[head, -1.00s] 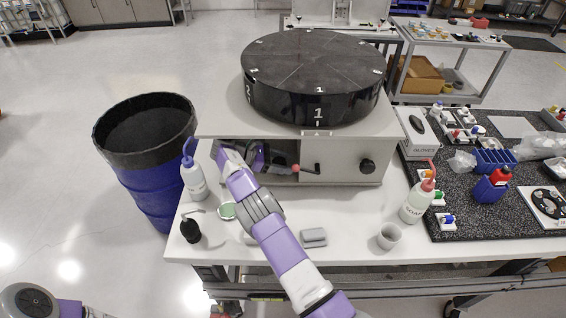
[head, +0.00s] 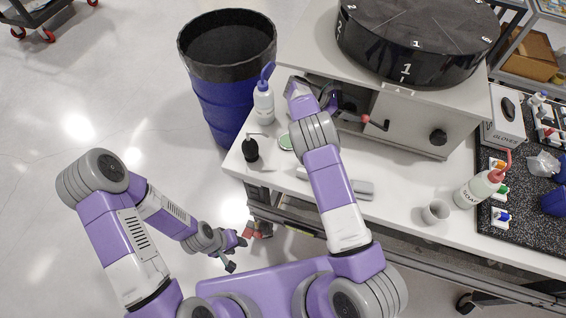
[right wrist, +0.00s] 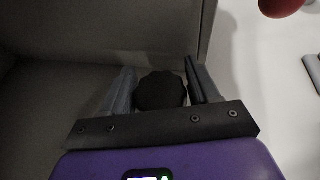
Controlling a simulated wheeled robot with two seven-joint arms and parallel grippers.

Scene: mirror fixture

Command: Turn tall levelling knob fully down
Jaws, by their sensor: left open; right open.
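A dark round knob (right wrist: 160,92) with a ridged edge sits between the two fingers of my right gripper (right wrist: 158,72) in the right wrist view. The fingers are apart, one on each side of it, and I cannot tell whether they touch it. In the head view my right gripper (head: 327,95) reaches into the open left part of the grey fixture (head: 405,118), and the knob is hidden there. My left gripper (head: 237,252) is open and empty, low in front of the table, apart from the fixture.
A red-tipped lever (head: 366,118) and a black knob (head: 438,137) are on the fixture. A black disc (head: 415,45) rests on top. Bottles (head: 263,103) and a cup (head: 435,211) stand on the white table (head: 400,205). A blue bin (head: 222,100) stands left.

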